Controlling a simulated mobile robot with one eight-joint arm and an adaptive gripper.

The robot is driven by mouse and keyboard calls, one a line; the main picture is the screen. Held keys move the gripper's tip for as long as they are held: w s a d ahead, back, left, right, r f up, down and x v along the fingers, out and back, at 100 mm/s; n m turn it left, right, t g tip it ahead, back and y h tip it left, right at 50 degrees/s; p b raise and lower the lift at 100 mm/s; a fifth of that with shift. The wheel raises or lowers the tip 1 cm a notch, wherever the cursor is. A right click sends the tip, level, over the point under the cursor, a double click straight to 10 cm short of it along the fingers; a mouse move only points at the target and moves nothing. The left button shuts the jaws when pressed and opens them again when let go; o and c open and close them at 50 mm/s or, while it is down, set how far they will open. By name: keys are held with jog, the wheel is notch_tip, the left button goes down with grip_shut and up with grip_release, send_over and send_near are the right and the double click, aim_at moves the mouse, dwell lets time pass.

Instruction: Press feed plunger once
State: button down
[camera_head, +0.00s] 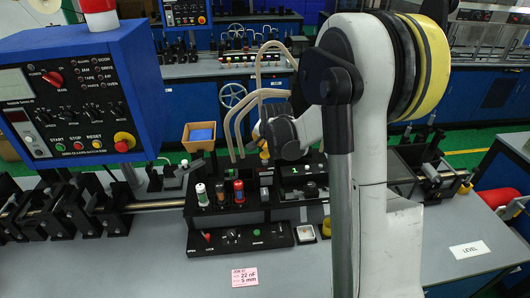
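My arm comes in from the right. Its dark end (283,133) is above and behind the fixture, apart from the posts in the picture. My gripper's fingers cannot be made out there, and neither can their opening.
A black panel (240,238) with a red knob and green button lies in front of the posts. A blue control box (85,90) with a red emergency button stands at left. Pale curved tubes (235,125) rise behind. A pink note (245,277) lies on open grey bench.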

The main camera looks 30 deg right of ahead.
jog(key=shift+r, duration=0.1)
jog(key=shift+r+p, duration=1.6)
jog(key=shift+r, duration=0.85)
jog(key=shift+f, duration=0.1)
jog(key=s+a+n+b, duration=0.5)
jog(key=s+a+b, duration=0.4)
jog(key=s+a, duration=0.25)
jog(key=s+a+f+n+y+b, duration=0.1)
jog(key=s+a+f+n+b, duration=0.2)
jog(key=s, duration=0.6)
jog(key=s+a+f+n+y+b, duration=0.1)
jog(key=s+a+f+n+b, duration=0.3)
jog(key=s, duration=0.6)
notch_tip(320, 180, down, 3)
jog(key=shift+s+a+r+b, duration=0.15)
jog(key=shift+a+b, duration=0.5)
jog(key=shift+b, duration=0.5)
